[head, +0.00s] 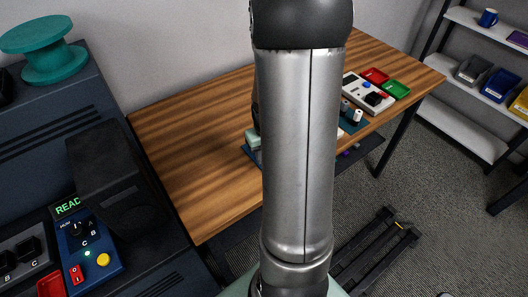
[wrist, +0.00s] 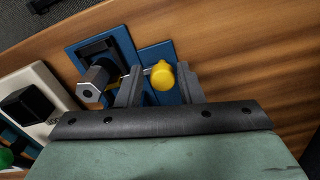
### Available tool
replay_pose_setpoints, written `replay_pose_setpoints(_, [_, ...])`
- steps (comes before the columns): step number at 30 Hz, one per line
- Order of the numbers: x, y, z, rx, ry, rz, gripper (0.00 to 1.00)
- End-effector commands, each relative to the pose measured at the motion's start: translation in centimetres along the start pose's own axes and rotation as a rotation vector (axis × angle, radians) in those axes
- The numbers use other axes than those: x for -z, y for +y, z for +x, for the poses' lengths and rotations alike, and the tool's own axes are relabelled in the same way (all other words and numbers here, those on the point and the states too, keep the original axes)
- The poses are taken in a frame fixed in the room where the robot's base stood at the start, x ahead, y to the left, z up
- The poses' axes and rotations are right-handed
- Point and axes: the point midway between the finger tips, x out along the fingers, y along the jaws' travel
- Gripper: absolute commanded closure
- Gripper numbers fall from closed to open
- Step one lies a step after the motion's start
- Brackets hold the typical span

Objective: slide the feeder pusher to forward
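A blue fixture (wrist: 120,50) in the wrist view carries a black slotted part (wrist: 98,48), a grey hexagonal-ended piece (wrist: 92,88) and a rounded yellow knob (wrist: 162,76). I cannot tell for sure which part is the feeder pusher. My gripper (wrist: 160,85) is open, its two dark fingers apart. The yellow knob shows between the fingers, with a visible gap on the left; contact on the right is unclear. In the head view my arm hides the fingers and most of the fixture.
The wooden table (head: 195,130) has bare room at its left. A white panel (head: 358,84) with a black block stands further right, beside red (head: 375,75) and green (head: 397,89) trays. A dark console (head: 120,190) is at the left. Shelves (head: 465,110) stand at the right.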

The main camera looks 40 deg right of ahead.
Motion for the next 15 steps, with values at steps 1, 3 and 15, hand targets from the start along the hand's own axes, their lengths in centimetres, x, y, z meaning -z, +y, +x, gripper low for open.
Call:
replay_pose_setpoints(1, [0.1,0.0,0.0,0.0,0.001,-0.001,0.66])
replay_pose_setpoints(3, [0.1,-0.1,0.0,0.0,0.002,-0.001,0.66])
replay_pose_setpoints(15, [0.3,0.0,-4.4,-0.003,0.011,-0.002,0.66])
